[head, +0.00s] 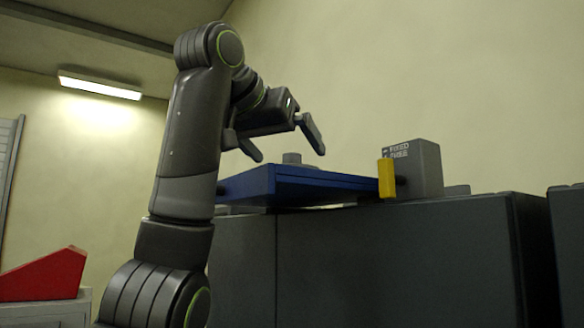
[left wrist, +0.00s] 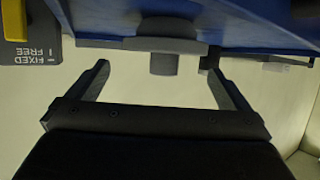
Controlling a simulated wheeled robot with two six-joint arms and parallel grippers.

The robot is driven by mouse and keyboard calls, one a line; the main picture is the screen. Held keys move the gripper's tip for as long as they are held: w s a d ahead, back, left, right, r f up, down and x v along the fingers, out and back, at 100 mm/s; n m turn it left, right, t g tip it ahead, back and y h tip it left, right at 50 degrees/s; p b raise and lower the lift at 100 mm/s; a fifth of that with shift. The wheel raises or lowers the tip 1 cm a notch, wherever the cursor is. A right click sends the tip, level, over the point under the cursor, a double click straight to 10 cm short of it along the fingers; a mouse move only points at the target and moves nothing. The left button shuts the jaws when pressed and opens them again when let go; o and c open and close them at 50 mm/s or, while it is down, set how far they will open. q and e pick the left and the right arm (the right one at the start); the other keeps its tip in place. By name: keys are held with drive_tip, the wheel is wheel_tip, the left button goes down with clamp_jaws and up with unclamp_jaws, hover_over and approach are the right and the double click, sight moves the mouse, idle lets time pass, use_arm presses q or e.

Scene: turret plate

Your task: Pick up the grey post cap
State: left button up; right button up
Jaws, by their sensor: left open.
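My right gripper is not in view.
A grey box (head: 422,168) lettered FIXED and FREE stands at the plate's right end, with a yellow lever (head: 386,178) on its near side. Dark cabinets (head: 390,260) stand below the plate. A red wedge-shaped thing (head: 42,276) sits at the far left.

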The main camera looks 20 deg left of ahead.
sight(287, 156)
use_arm(q)
drive_tip(key=p+x, duration=0.1)
drive_tip(key=x, duration=0.1)
drive_tip(key=p+x, duration=0.1)
drive_tip(key=x, duration=0.1)
drive_tip(key=shift+w+a+r+p, duration=0.2)
drive_tip(key=shift+a+r+p, duration=0.1)
drive_tip(key=shift+p, duration=0.05)
drive_tip(key=shift+w+f, duration=0.25)
drive_tip(key=shift+w, duration=0.05)
drive_tip(key=shift+d, duration=0.1)
drive_tip(key=shift+s, duration=0.15)
drive_tip(key=shift+c, duration=1.4)
drive_tip(key=c, duration=0.8)
